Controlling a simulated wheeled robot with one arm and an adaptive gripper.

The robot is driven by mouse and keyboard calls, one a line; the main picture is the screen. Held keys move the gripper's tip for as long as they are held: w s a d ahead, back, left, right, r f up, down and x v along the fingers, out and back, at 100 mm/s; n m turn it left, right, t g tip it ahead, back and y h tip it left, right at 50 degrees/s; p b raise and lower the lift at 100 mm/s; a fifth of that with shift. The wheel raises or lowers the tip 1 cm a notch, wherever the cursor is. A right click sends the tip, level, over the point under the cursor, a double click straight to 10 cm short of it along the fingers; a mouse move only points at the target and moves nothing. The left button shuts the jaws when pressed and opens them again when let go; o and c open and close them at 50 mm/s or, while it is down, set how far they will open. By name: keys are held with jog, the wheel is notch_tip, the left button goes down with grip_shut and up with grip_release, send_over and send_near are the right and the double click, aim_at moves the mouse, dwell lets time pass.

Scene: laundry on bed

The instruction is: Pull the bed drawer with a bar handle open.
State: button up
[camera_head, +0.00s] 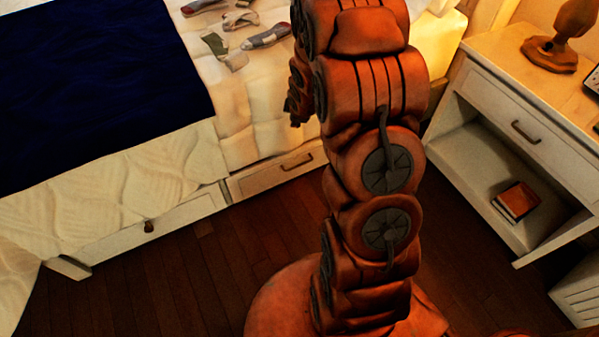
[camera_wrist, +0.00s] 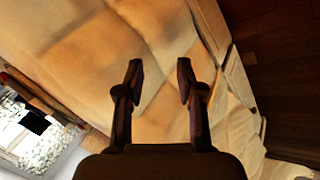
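The bed drawer with a bar handle (camera_head: 278,175) is in the bed's base, left of my arm, and looks shut. In the head view my gripper is mostly hidden behind my arm.
Another bed drawer (camera_head: 190,211) with a round knob (camera_head: 149,226) is further left. Several socks (camera_head: 240,20) lie on the bed. A nightstand (camera_head: 485,98) with its own bar-handled drawer and a book (camera_head: 516,202) stands right. The wooden floor (camera_head: 215,275) before the bed is clear.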

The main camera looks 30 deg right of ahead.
jog(key=w+d+f+n+t+b, duration=0.1)
jog(key=w+d+f+b, duration=0.15)
jog(key=f, duration=0.45)
jog(key=w+d+f+n+t+b, duration=0.1)
jog(key=d+f+n+b, duration=0.15)
jog(key=f, duration=0.45)
jog(key=n+t+b, duration=0.4)
jog(key=t+b, duration=0.3)
jog(key=b, duration=0.6)
send_near(300, 165)
jog(key=w+f, duration=0.1)
jog(key=w, duration=0.1)
jog(key=shift+m+y, duration=0.25)
jog(key=shift+y, duration=0.15)
jog(key=shift+d+b+x, duration=0.2)
jog(key=shift+b+x, duration=0.4)
jog(key=shift+x, duration=1.45)
jog(key=shift+d+b+x, duration=0.2)
jog(key=shift+b+x, duration=0.4)
jog(key=shift+x, duration=1.45)
jog(key=shift+r, duration=0.1)
jog(key=shift+c, duration=0.3)
grip_shut()
